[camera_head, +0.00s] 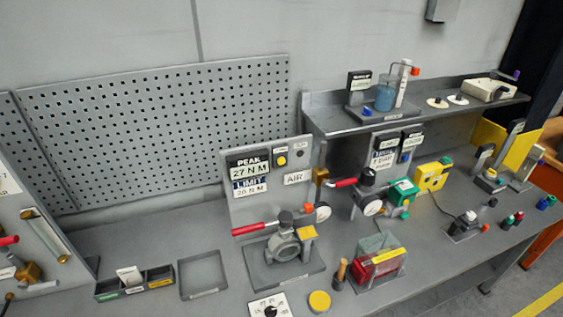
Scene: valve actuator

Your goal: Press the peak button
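A grey upright panel (240,205) stands near the middle of the bench. It carries a dark display (249,167) reading "PEAK 27 N M" and, below it, a display (250,187) reading "LIMIT 20 N M". A small yellow button (281,160) sits to the right of the PEAK display, with a small dark label above it that is too small to read. A dark round fitting (300,153) is further right, above a white "AIR" label (297,178). Neither of my grippers is in view.
In front of the panel stands a valve (284,246) with a red-handled lever (248,229). An empty tray (203,293) is at front left. A raised shelf (440,112) is behind right.

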